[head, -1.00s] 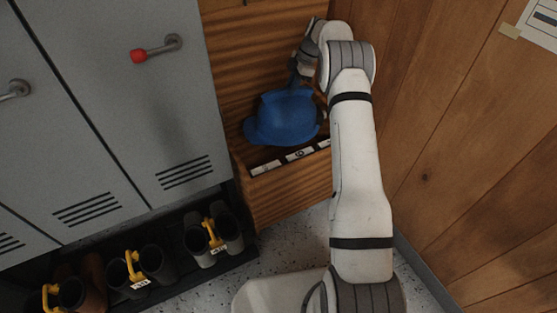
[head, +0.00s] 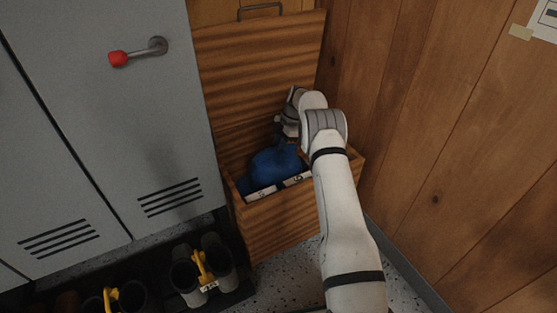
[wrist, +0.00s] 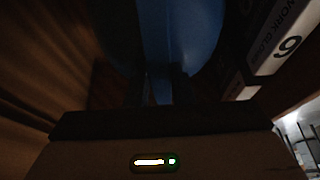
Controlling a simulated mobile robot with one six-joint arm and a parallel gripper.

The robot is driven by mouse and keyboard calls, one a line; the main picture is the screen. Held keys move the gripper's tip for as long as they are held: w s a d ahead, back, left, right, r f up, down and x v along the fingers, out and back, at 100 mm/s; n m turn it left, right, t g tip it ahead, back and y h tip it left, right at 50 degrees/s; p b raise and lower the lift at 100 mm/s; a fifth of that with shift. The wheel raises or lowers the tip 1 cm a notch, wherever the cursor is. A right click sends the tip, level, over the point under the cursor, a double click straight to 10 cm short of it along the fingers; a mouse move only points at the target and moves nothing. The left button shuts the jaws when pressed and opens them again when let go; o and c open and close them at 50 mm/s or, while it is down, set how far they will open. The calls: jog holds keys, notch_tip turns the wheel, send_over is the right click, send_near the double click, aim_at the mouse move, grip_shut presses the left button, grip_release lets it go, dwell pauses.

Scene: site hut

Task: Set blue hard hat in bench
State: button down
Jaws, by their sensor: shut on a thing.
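The blue hard hat (head: 274,166) is down inside the open wooden bench (head: 280,222), partly below its front rim. My gripper (head: 287,140) is above the hat at its back right and is shut on it. The fingertips are mostly hidden in the head view. In the wrist view the blue shell (wrist: 185,35) fills the upper middle, with the dark fingers against it. Whether the hat touches the bench floor cannot be told. The bench lid (head: 260,75) stands raised behind it.
White labelled boxes (head: 278,187) line the inside front of the bench; one reads as work gloves in the wrist view (wrist: 275,40). Grey lockers (head: 100,120) with a red-knobbed handle stand at left. Boots (head: 200,270) sit on a low rack. A wooden wall (head: 440,150) closes the right.

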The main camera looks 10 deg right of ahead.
jog(key=shift+f+b, duration=0.75)
jog(key=shift+f, duration=1.5)
jog(key=shift+f, duration=0.15)
jog(key=c, duration=1.3)
grip_release()
jog(key=shift+o, duration=0.2)
